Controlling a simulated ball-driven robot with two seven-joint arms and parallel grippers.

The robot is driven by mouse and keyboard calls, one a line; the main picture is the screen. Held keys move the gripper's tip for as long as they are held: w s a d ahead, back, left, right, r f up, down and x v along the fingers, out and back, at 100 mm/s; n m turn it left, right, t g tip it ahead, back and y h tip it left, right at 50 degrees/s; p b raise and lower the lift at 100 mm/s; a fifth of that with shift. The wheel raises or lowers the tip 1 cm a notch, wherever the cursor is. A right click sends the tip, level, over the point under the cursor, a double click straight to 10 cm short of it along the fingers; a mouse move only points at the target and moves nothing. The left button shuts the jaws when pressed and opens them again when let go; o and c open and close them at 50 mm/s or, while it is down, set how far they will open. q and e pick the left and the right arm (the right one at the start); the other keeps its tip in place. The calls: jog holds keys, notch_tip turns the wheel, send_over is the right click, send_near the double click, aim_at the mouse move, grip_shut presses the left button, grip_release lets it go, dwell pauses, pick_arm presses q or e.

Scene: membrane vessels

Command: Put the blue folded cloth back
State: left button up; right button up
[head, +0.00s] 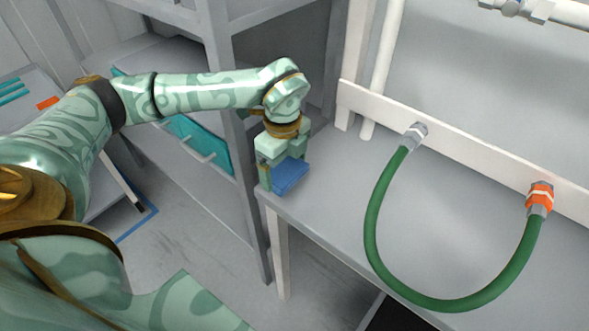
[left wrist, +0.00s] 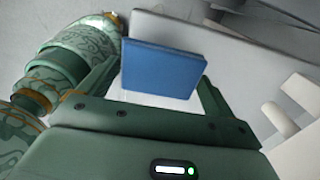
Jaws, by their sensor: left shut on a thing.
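The blue folded cloth (head: 290,176) is a flat blue block at the near left corner of the grey bench. My left gripper (head: 278,168) points down there and is shut on the cloth. In the left wrist view the cloth (left wrist: 162,68) sits between the two fingers of the left gripper (left wrist: 158,88). I cannot tell whether the cloth touches the bench top or hangs just above it. My right gripper is not in view.
The grey bench (head: 325,210) is clear around the corner. A green hose (head: 372,240) loops over it between two fittings on a white rail (head: 470,155). A grey shelf frame (head: 240,150) with teal panels (head: 205,145) stands left of the bench.

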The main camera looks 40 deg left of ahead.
aim_at(294, 162)
pick_arm(q)
jog(key=w, duration=0.3)
jog(key=shift+d, duration=0.1)
notch_tip(294, 162, down, 4)
jog(key=shift+r+b, duration=0.15)
jog(key=shift+b, duration=0.75)
jog(key=shift+r, duration=0.1)
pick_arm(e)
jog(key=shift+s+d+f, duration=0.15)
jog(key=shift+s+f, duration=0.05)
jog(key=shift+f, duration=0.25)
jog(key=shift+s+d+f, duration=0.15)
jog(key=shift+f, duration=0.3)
pick_arm(q)
jog(key=o, duration=0.6)
jog(key=shift+r+p, duration=0.25)
jog(key=shift+p, duration=0.05)
notch_tip(294, 162, up, 12)
jog(key=p, duration=1)
jog(key=shift+f, duration=0.2)
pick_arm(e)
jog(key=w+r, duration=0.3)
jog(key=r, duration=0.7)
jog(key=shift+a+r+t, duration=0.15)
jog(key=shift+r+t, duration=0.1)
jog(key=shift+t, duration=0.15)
